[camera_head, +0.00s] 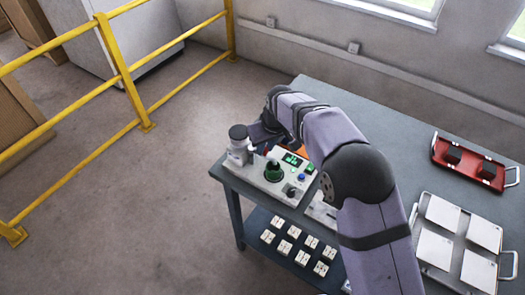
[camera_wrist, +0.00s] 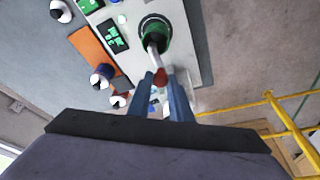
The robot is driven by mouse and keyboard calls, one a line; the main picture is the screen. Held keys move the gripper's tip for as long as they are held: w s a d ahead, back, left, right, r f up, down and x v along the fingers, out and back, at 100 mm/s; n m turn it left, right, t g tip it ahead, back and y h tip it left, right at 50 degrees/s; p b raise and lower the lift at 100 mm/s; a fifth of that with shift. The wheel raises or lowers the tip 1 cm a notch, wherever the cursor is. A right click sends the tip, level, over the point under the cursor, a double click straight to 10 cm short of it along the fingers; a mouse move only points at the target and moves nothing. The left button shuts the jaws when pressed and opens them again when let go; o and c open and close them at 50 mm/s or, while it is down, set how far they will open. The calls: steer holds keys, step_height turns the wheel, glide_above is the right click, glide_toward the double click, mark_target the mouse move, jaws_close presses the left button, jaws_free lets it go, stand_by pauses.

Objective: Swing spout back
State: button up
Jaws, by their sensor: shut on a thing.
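The spout (camera_wrist: 153,46) shows in the wrist view as a pale, narrow arm reaching from a green-ringed dark cup (camera_wrist: 155,30) toward my fingers, with a red tip (camera_wrist: 160,79). My gripper (camera_wrist: 162,75) is shut on the spout near this red end, one blue-grey finger on each side. The fingers hide part of the spout. In the head view the light testing unit (camera_head: 291,190) sits at the table's left corner, with the green-ringed cup (camera_head: 273,171) on top. My gripper is beside the cup there, mostly hidden by my wrist.
A red tray (camera_head: 468,163) with dark blocks and a metal tray (camera_head: 421,207) with pale tiles lie at the right. Several small pale pieces sit on the lower shelf (camera_head: 257,221). A yellow railing (camera_head: 125,75) stands left.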

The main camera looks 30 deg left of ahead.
steer(key=shift+s, duration=0.15)
steer(key=shift+s+a, duration=0.1)
steer(key=shift+s, duration=0.45)
steer(key=shift+s+a, duration=0.1)
steer(key=shift+s, duration=0.05)
steer(key=shift+s+a, duration=0.2)
steer(key=shift+s, duration=0.25)
stand_by(0.4)
